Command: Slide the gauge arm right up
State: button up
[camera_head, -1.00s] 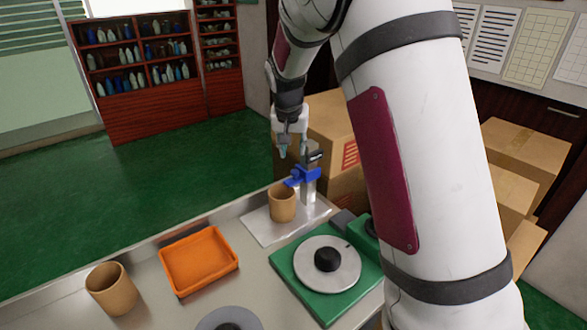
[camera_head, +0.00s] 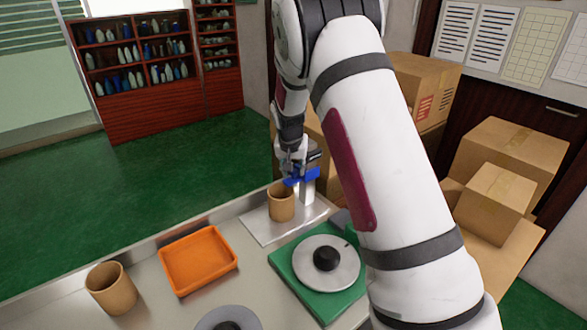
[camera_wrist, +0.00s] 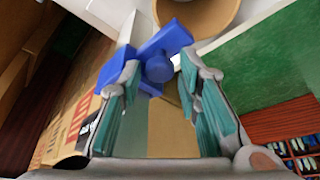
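The blue gauge arm (camera_head: 303,177) sits on a pale upright post (camera_head: 308,190), above and beside a tan cup (camera_head: 281,203) on a light plate. My gripper (camera_head: 288,172) is down at the arm, at its left side. In the wrist view the arm (camera_wrist: 172,42) and its round blue knob (camera_wrist: 157,68) lie between and just beyond the tips of my gripper (camera_wrist: 158,72). The fingers are apart, with gaps visible beside the knob. Whether either fingertip touches the blue part cannot be told. The tan cup's rim (camera_wrist: 205,28) shows just beyond it.
An orange tray (camera_head: 198,260) and another tan cup (camera_head: 110,288) are on the bench to the left. Cardboard boxes (camera_head: 425,80) stand behind and to the right.

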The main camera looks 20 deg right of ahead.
aim_at(293, 172)
grip_shut()
jog(key=shift+r+p, duration=0.3)
jog(key=shift+r, duration=2.15)
grip_release()
jog(key=shift+f, duration=0.1)
jog(key=shift+f, duration=0.1)
